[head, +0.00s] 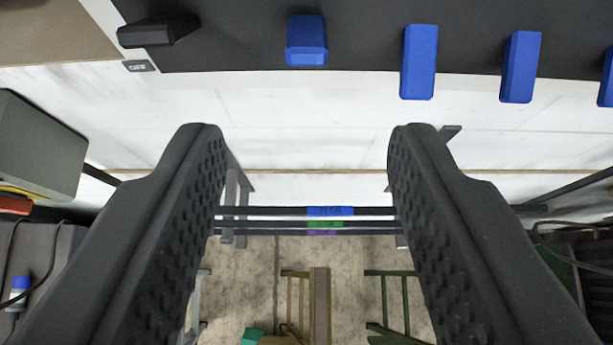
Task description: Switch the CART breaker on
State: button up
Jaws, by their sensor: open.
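A dark panel (240,35) runs along the top of the head view. Several blue breaker levers stick out of it: one short-looking lever (307,40) left of centre, a longer lever (419,62), another (520,67) to the right, and one cut off at the right edge (607,80). A black handle (158,32) sits at the upper left, above a small "OFF" label (138,66). No CART label is readable. My gripper (305,130) is open and empty, its fingers apart below the levers and not touching them.
A white wall lies behind the fingers. Dark rails with blue, green and purple bands (330,211) cross between them lower down. A grey box (40,145) stands at the left. Wooden and green frames (318,300) stand on the concrete floor below. The space between the fingers is clear.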

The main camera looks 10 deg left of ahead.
jog(key=shift+s+r, duration=0.2)
jog(key=shift+s, duration=0.1)
jog(key=shift+d+f, duration=0.1)
jog(key=t+y+b, duration=0.1)
jog(key=t+b, duration=0.5)
jog(key=b, duration=0.9)
send_near(305, 62)
jog(key=w+p, duration=0.2)
jog(key=w, duration=0.1)
jog(key=w+a+p, duration=0.1)
jog(key=w+p, duration=0.2)
jog(key=w, duration=0.1)
jog(key=shift+w+a+f, duration=0.2)
jog(key=shift+w, duration=0.05)
jog(key=shift+w+a+f+p, duration=0.1)
jog(key=shift+w+p, duration=0.15)
jog(key=shift+w, duration=0.2)
jog(key=shift+w+a+f+p, duration=0.1)
jog(key=shift+w+p, duration=0.15)
jog(key=shift+w, duration=0.2)
jog(key=shift+d, duration=0.1)
